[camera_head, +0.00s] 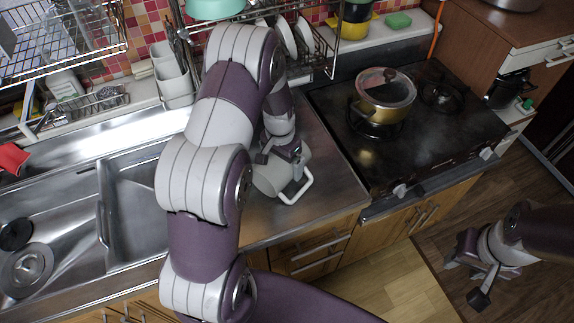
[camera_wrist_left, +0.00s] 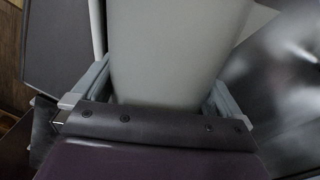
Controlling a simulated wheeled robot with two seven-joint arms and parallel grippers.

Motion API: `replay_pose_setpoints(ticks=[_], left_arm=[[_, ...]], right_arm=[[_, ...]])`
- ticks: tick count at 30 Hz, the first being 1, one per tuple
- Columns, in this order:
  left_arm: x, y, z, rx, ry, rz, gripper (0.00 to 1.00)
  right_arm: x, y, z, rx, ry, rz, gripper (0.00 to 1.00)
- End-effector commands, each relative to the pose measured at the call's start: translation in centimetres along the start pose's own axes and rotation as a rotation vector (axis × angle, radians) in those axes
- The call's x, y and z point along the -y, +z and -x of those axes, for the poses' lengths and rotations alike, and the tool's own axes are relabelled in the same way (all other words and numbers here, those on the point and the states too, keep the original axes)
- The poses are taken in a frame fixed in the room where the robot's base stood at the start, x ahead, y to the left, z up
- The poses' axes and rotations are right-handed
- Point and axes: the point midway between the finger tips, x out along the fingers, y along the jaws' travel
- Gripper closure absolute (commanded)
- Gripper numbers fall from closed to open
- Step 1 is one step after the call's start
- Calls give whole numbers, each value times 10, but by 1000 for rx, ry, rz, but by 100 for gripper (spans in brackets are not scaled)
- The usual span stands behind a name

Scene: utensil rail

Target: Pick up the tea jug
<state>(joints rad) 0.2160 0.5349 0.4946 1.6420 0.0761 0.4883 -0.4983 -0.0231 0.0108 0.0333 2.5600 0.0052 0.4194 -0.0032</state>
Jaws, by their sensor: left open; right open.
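The tea jug (camera_head: 268,181) is pale grey with a white handle on its right side. It is on the steel counter between the sink and the stove, partly hidden by my left arm. My left gripper (camera_head: 284,153) is at the jug, with its fingers open. In the left wrist view the smooth grey jug body (camera_wrist_left: 178,45) fills the space between the two fingers of my left gripper (camera_wrist_left: 158,85). I cannot tell whether either finger touches it. My right gripper (camera_head: 482,270) is open and empty over the wooden floor at the lower right, far from the jug.
A gold pot with a glass lid (camera_head: 385,95) stands on the black stove (camera_head: 440,133), right of the jug. The steel sink (camera_head: 130,200) lies to the left. A dish rack (camera_head: 318,45) and grey cups (camera_head: 172,85) stand behind. Counter right of the jug is clear.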

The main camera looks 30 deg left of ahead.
Motion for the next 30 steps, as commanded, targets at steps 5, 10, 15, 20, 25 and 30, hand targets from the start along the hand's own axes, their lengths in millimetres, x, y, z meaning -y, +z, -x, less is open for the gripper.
replay_pose_setpoints(ticks=[5,10,15,20,25,30], left_arm=[[0,0,0,0,0,0,0],[0,0,0,0,0,0,36],[0,0,0,-1,0,0,42],[0,0,3,-2,-1,0,42],[0,-1,18,-4,-2,0,42],[-7,-4,48,-4,-2,-5,42]], right_arm=[[0,0,0,0,0,0,57],[0,0,0,0,0,0,57],[0,0,0,0,0,0,57],[0,0,1,0,0,0,57],[0,0,-3,0,0,0,57],[0,1,-10,0,0,0,57]])
